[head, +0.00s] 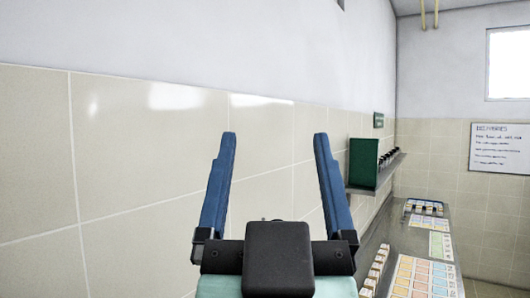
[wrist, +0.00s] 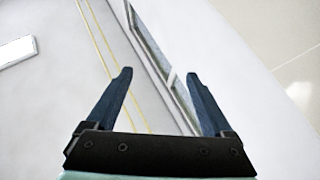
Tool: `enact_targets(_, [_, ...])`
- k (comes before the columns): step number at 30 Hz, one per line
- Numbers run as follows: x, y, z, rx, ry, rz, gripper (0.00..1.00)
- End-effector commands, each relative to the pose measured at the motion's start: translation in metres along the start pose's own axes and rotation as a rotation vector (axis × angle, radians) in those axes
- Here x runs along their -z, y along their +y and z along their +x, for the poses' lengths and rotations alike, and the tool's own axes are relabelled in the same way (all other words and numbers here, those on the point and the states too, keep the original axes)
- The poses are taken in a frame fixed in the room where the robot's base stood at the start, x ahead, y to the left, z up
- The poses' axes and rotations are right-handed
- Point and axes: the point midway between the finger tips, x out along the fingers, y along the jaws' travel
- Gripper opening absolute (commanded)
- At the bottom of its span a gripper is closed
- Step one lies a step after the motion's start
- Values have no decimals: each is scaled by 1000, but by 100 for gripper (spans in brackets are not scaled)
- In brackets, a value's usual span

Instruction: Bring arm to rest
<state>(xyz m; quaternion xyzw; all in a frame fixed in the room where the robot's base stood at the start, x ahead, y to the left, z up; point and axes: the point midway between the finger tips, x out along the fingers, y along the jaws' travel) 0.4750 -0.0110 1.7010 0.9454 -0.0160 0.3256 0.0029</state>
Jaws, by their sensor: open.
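My gripper (head: 275,140) is open and empty in the head view, its two blue fingers spread wide and pointing up in front of the tiled wall. The black palm and a pale green part of my arm show below the fingers. In the wrist view my gripper (wrist: 157,78) also shows open, with nothing between the fingers. Behind it there are pale surfaces, two thin yellow lines and a grey-framed strip.
A tiled wall (head: 140,150) runs along the left. At right, a wall shelf (head: 376,188) holds a green box (head: 363,163) and several small dark items. Below it, a steel counter (head: 378,238) carries coloured cards or trays. A written white board (head: 500,147) hangs on the far wall.

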Motion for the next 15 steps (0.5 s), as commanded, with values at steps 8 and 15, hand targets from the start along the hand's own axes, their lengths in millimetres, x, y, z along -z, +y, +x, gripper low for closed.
enact_targets(8, [53,-8,-7,14,153,-1,86])
enact_targets(15, [51,-8,-6,14,148,-1,86])
